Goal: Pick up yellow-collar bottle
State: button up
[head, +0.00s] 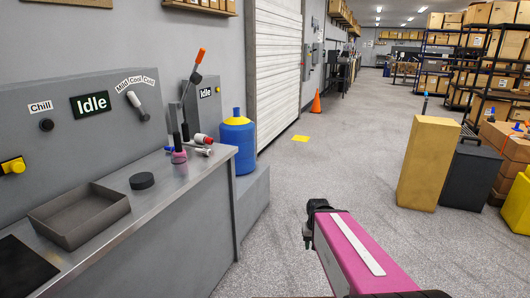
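The yellow-collar bottle looks to be the large blue jug (243,155) with a yellowish band below its narrow blue top. It stands upright on a low grey ledge at the right end of the counter, against the wall. I cannot make out my gripper's fingers in this view.
The grey counter (185,172) holds an open tray (80,215), a black puck (142,181) and several small tools beside the jug. A tall tan box (428,160) and a dark bin (468,175) stand at right.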

aim_at(237, 130)
jog(key=i+l+u, duration=0.75)
jog(key=i, duration=0.15)
jog(key=i+l+z, duration=0.1)
jog(key=i+l, duration=0.85)
